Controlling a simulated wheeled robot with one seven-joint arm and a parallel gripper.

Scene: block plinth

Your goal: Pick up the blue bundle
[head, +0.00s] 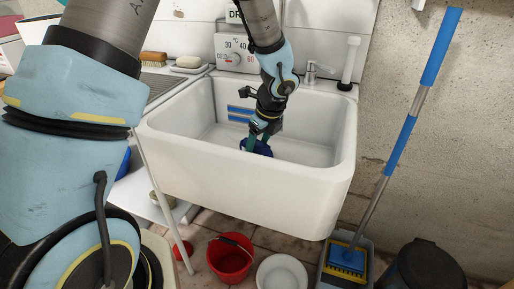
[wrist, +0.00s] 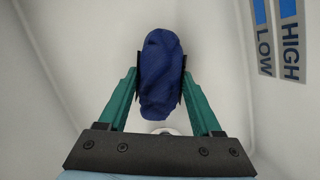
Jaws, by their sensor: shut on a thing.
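The blue bundle (wrist: 162,75) is a dark blue, rounded, elongated cloth-like lump. In the wrist view it sits between the two green fingers of my gripper (wrist: 160,88), with dark pads touching both its sides. In the head view my gripper (head: 258,138) points down inside the white sink, and the bundle (head: 262,149) shows just below it, partly hidden by the fingers. My gripper is shut on the bundle. I cannot tell whether the bundle touches the sink floor.
The white sink (head: 240,179) has high walls around my gripper. Blue HIGH and LOW level marks (wrist: 275,40) are on its inner wall. A tap (head: 312,72) stands at the back rim. A red bucket (head: 230,258) and a blue-handled mop (head: 400,140) stand outside.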

